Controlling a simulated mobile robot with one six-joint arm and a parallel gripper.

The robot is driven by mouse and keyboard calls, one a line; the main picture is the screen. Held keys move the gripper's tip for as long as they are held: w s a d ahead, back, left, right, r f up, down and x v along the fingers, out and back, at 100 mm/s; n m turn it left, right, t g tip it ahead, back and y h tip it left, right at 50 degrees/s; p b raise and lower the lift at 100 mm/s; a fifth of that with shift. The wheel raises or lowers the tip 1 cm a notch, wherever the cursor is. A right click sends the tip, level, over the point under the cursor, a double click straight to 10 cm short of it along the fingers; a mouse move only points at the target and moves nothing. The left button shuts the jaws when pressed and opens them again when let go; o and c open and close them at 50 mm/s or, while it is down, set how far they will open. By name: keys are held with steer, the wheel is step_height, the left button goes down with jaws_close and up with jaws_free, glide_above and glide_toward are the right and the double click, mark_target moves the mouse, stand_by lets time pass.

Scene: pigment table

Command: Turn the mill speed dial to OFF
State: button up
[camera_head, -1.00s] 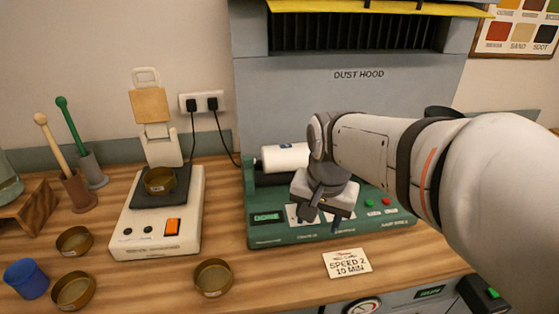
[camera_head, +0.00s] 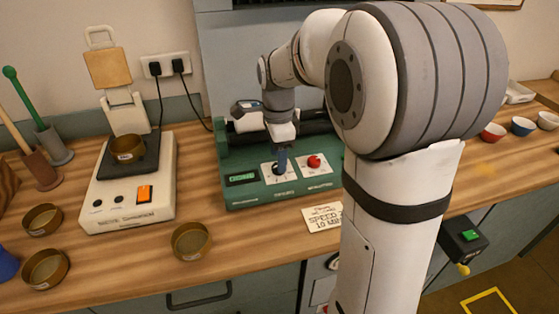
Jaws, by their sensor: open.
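The green mill (camera_head: 232,199) stands at the back of the bench, with a small green display (camera_head: 242,178) on its front. Right of the display are a black dial (camera_head: 277,171) on a white plate and a red knob (camera_head: 314,162) on another white plate. The lettering under them is too small to read. My gripper (camera_head: 282,163) points down and is open, with its fingers at the black dial. The fingers partly hide the dial, so I cannot tell its setting or whether they touch it. My arm hides the mill's right end.
A note card (camera_head: 322,217) lies in front of the mill. A white scale (camera_head: 125,190) and several brass dishes, one a dish (camera_head: 191,241) near the front, stand to the left. Small bowls (camera_head: 493,132) stand far right. Bare wood (camera_head: 245,228) lies before the mill.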

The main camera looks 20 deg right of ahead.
steer(key=shift+f, duration=1.25)
